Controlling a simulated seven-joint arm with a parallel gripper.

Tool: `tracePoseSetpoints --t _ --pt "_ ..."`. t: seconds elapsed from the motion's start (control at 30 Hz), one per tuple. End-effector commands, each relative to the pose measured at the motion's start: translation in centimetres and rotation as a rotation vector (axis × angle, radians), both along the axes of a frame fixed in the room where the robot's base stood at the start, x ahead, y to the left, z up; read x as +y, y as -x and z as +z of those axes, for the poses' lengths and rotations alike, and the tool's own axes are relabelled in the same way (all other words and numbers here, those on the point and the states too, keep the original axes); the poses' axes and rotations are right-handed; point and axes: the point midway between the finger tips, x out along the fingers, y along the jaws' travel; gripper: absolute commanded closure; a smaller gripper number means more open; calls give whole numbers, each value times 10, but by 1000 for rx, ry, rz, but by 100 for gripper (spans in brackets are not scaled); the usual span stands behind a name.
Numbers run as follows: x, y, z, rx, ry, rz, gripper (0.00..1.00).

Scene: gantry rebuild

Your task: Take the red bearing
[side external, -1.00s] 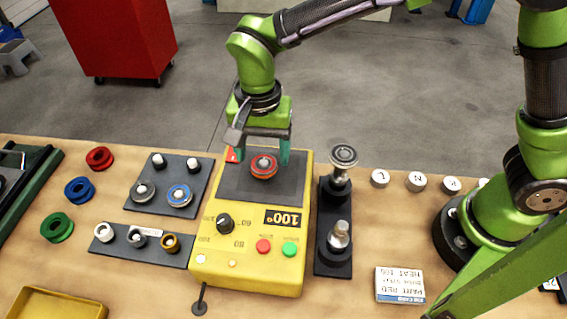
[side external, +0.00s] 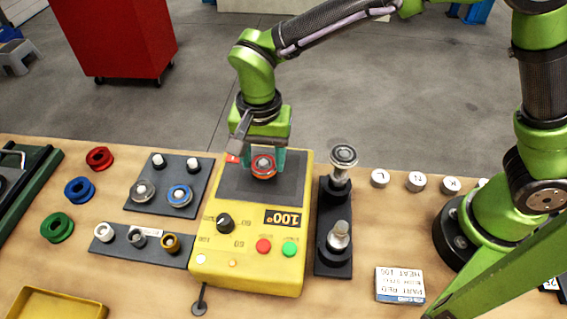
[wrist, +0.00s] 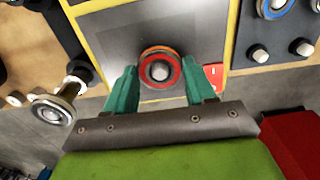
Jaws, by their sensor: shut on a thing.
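The red bearing (side external: 263,173) sits on the dark plate on top of the yellow heater box (side external: 208,240), whose display reads 100°. It is a red-rimmed ring around a grey centre. In the wrist view the bearing (wrist: 160,84) lies between the green fingertips, with an orange ring showing behind its red face. My gripper (side external: 264,163) points down over the plate and is shut on the red bearing, one finger on each side. The exact contact of the fingertips is hard to see.
A dark rack with grey and blue-ringed bearings (side external: 179,196) is left of the heater. A black stand (side external: 333,265) with two upright metal posts is close on its right. Red, blue and green rings (side external: 57,228) lie further left, and a yellow tray (side external: 50,306) is at front left.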

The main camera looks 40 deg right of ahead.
Motion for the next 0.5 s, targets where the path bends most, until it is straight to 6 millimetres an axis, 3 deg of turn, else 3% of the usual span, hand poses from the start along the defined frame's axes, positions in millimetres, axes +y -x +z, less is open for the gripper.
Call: tracePoseSetpoints --t 0.17,0.5 --pt "0 -1 8 -3 -1 0 82" --pt "0 -1 42 -4 -2 1 82"
